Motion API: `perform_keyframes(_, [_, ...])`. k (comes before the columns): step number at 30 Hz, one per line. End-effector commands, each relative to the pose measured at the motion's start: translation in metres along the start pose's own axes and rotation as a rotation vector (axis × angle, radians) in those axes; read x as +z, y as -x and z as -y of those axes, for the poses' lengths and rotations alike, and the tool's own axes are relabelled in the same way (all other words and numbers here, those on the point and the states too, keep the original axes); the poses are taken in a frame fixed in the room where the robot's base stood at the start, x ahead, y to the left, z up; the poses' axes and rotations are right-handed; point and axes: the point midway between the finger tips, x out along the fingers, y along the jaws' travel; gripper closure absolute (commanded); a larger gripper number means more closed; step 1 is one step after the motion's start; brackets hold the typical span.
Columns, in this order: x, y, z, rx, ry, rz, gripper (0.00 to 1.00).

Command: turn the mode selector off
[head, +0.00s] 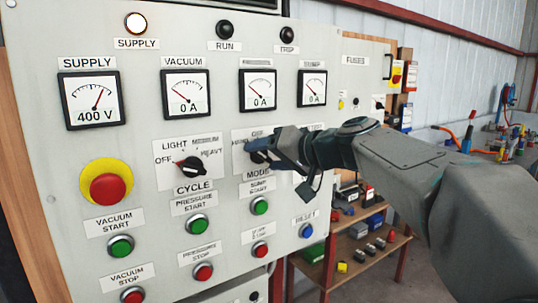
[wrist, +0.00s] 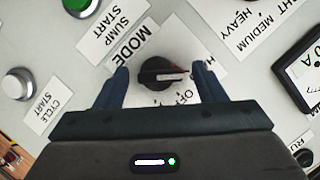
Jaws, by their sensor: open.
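The mode selector (wrist: 156,73) is a round black knob with a raised grip and a pale and red pointer mark, on a white plate lettered OFF on the grey panel. In the wrist view its pointer mark faces right; OFF is printed at the lower right of the knob. My gripper (wrist: 163,72) is open, with one blue finger on each side of the knob; whether they touch it I cannot tell. In the head view my gripper (head: 262,152) is at the mode plate (head: 240,136), above the MODE label (head: 257,175), and covers most of the knob.
The cycle selector (head: 189,164) is left of my gripper. A red emergency button (head: 107,188) on a yellow ring is farther left. Green and red push buttons sit below, and gauges above. A shelf (head: 348,246) with small items stands at the right, behind my arm.

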Motion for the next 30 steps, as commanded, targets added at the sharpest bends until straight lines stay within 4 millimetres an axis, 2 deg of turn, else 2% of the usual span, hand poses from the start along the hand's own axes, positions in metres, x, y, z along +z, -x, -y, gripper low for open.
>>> perform_keyframes(7, [0.0000, -0.0008, 0.0000, 0.000, 0.000, 0.000, 0.36])
perform_keyframes(8, [0.0000, -0.0008, -0.0001, 0.000, 0.000, 0.000, 0.42])
perform_keyframes(12, [0.0000, -0.0006, 0.0000, 0.000, 0.000, 0.000, 0.80])
perform_keyframes(22, [0.0010, -0.0011, -0.0007, -0.011, -0.024, 0.000, 0.79])
perform_keyframes(30, [0.0024, -0.0020, -0.0035, -0.068, -0.158, -0.001, 0.79])
